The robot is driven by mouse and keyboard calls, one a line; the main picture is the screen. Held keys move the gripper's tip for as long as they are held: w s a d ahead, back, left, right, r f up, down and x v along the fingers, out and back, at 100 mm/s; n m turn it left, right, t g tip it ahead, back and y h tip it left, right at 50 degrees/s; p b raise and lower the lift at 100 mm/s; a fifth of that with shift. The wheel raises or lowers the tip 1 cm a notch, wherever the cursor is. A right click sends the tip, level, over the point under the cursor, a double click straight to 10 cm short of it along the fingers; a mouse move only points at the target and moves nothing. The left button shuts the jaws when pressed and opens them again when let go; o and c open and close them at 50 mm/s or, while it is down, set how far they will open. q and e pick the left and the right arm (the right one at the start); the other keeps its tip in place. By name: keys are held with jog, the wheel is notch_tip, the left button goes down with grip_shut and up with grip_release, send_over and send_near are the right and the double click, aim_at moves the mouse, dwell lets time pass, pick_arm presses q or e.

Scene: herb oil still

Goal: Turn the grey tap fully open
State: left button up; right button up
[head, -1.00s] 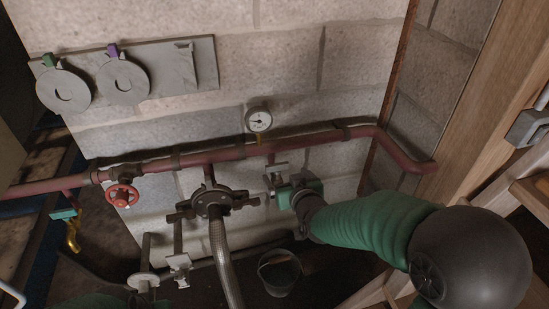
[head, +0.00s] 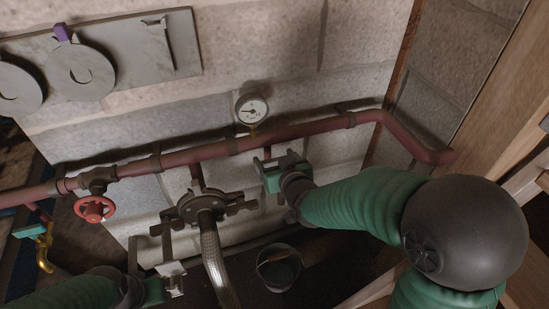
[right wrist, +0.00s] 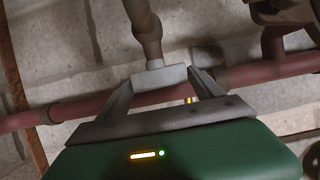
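The grey tap (right wrist: 158,78) shows in the right wrist view as a pale grey block at the end of a brown stem. My right gripper (right wrist: 160,84) has one finger against each side of this block, and seems closed on it. In the head view, my right gripper (head: 264,165) is just below the red pipe, under the gauge, and hides most of the tap. My left gripper (head: 174,277) is low at the left of the head view, below the flange, away from the tap. Its finger gap is not clear.
A red pipe (head: 225,147) runs along the block wall, with a gauge (head: 252,110) above it. A red handwheel (head: 95,209) and a dark flange with a braided hose (head: 215,260) are left of my right gripper. A bucket (head: 280,270) stands below.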

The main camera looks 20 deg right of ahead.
jog(key=c, duration=0.9)
jog(key=shift+d+r+n+y, duration=0.1)
jog(key=shift+d+n+y, duration=0.05)
jog(key=shift+n+y, duration=0.4)
jog(key=shift+c, duration=0.2)
jog(key=n+y+p, duration=0.1)
jog(key=p, duration=0.1)
jog(key=n+g+y+p, duration=0.1)
jog(key=y+p, duration=0.1)
jog(key=p, duration=0.1)
jog(key=shift+r+n+p, duration=0.35)
jog(key=shift+f+y+p, duration=0.15)
jog(key=shift+y+p, duration=0.15)
jog(key=shift+y, duration=0.05)
jog(key=shift+f+n+y, duration=0.25)
jog(key=shift+n+y, duration=0.05)
jog(key=shift+n, duration=0.1)
jog(key=o, duration=1.4)
jog(key=shift+c, duration=0.2)
